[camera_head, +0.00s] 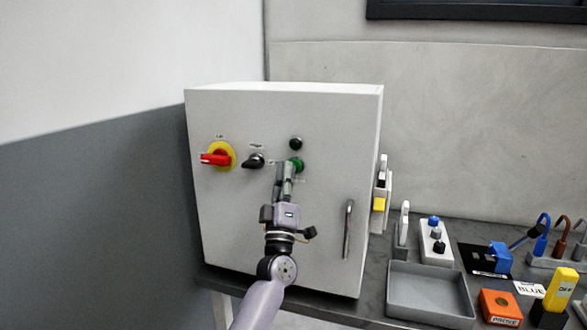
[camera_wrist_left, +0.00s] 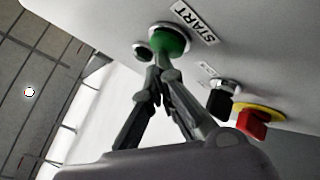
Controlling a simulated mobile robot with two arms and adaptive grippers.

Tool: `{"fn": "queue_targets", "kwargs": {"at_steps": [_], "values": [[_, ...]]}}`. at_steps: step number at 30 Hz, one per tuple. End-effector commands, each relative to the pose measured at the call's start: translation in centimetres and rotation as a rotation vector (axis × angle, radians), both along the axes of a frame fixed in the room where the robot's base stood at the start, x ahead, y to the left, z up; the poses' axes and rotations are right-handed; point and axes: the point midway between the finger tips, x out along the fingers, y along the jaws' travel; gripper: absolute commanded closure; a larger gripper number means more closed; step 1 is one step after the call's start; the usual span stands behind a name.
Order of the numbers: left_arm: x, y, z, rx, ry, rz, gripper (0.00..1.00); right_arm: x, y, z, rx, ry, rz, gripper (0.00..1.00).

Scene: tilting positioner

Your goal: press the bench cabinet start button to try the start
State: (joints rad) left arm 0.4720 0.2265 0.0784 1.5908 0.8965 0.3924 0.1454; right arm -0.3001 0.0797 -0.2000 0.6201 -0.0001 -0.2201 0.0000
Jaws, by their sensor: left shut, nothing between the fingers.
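The bench cabinet (camera_head: 240,220) is a light grey box standing on the dark bench. Its green start button (camera_head: 297,165) sits on the front face and is partly covered by my left gripper (camera_head: 289,166). In the left wrist view the green button (camera_wrist_left: 170,42) shows beside a START label (camera_wrist_left: 195,22). The left gripper (camera_wrist_left: 160,66) is shut and empty, its fingertips at the lower edge of the button. I cannot tell whether they touch it. My right gripper is in neither view.
A dark green round lamp (camera_head: 296,143) sits above the button. A black selector (camera_head: 253,160) and a red rotary switch on yellow (camera_head: 217,158) are to the left. A door handle (camera_head: 348,228) is at lower right. A grey tray (camera_head: 430,290) and small tools crowd the bench to the right.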

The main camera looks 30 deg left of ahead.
Motion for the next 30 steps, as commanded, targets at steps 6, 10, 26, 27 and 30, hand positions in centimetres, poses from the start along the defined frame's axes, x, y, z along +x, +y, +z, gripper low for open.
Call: {"fn": "queue_targets", "kwargs": {"at_steps": [6,10,26,27,30], "values": [[-0.9,-0.2,0.1,0.0,0.001,0.0,1.0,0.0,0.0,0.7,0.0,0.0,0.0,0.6],[-1.5,-0.4,0.0,0.0,0.001,0.0,1.0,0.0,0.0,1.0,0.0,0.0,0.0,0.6],[-3.1,-0.8,0.1,-0.002,0.002,-0.001,1.0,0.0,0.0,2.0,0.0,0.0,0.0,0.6],[-3.5,-0.9,0.1,-0.002,0.002,-0.001,1.0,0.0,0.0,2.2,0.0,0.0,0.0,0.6],[-4.5,-1.1,0.1,-0.002,0.002,-0.001,1.0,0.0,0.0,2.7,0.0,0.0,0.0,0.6]]}}
